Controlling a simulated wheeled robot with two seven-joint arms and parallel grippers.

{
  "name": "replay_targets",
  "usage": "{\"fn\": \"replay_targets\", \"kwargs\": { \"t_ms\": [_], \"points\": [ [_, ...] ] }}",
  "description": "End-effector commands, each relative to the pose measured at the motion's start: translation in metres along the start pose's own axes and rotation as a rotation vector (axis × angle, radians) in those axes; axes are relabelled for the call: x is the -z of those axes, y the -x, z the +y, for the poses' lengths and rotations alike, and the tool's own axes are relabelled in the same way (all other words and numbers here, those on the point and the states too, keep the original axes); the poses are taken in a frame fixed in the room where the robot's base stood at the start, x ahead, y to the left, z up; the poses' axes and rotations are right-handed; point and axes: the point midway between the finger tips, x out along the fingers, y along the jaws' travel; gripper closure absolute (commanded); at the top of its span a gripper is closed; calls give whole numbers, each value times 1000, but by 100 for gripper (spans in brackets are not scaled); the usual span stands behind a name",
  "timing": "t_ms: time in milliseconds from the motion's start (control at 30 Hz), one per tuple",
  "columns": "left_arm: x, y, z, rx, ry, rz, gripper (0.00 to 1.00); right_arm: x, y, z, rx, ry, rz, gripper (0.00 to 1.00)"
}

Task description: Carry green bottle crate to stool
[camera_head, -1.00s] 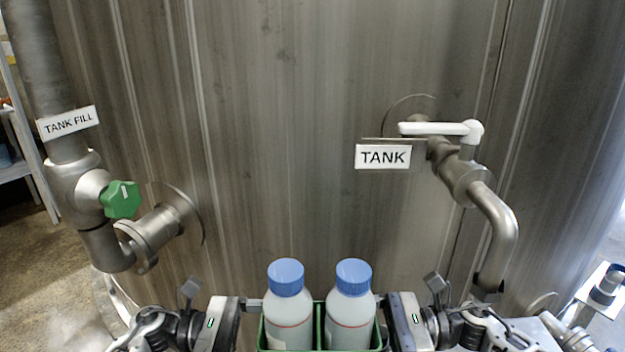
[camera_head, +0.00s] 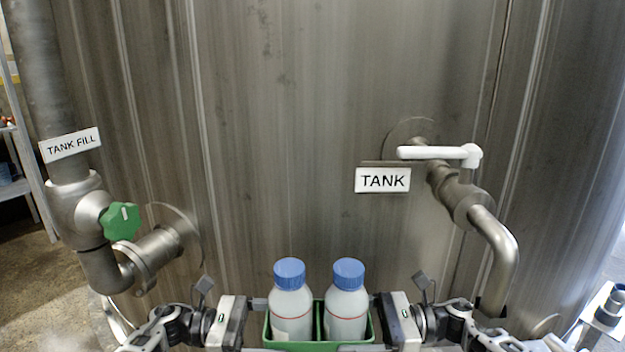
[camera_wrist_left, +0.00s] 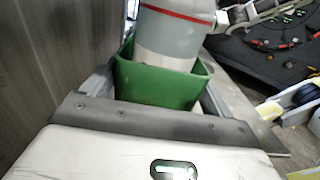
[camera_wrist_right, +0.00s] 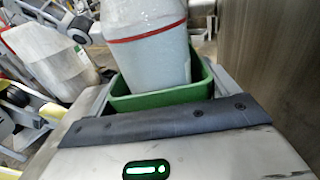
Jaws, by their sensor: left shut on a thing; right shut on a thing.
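The green bottle crate (camera_head: 320,346) is at the bottom middle of the head view. It holds two white bottles with blue caps, a left bottle (camera_head: 290,303) and a right bottle (camera_head: 346,303), both upright. My left gripper (camera_head: 262,304) is shut on the crate's left end, and my right gripper (camera_head: 378,302) is shut on its right end. The crate's green wall also shows in the left wrist view (camera_wrist_left: 155,86) and in the right wrist view (camera_wrist_right: 165,97), close to each gripper. The crate's underside is hidden. I see no stool.
A large metal tank (camera_head: 300,130) fills the view behind the crate. A fill pipe with a green valve knob (camera_head: 120,221) stands at the left. A bent outlet pipe with a white lever (camera_head: 435,153) sticks out at the right. A shelf (camera_head: 18,185) is at the far left.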

Motion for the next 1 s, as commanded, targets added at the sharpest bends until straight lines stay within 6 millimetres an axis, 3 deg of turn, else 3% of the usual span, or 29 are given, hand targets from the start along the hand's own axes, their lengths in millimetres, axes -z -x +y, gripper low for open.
{"fn": "replay_targets", "kwargs": {
  "t_ms": [400, 767, 1000],
  "points": [
    [1, 3, 27, -8, -1, -1, 42, 0, 3, -27, 8, 2, -2, 42],
    [1, 4, 34, -7, -1, -1, 42, 0, 3, -34, 7, 2, -2, 42],
    [-11, 4, 34, -7, -1, 0, 42, -12, 3, -35, 7, 2, -2, 42]
  ]
}}
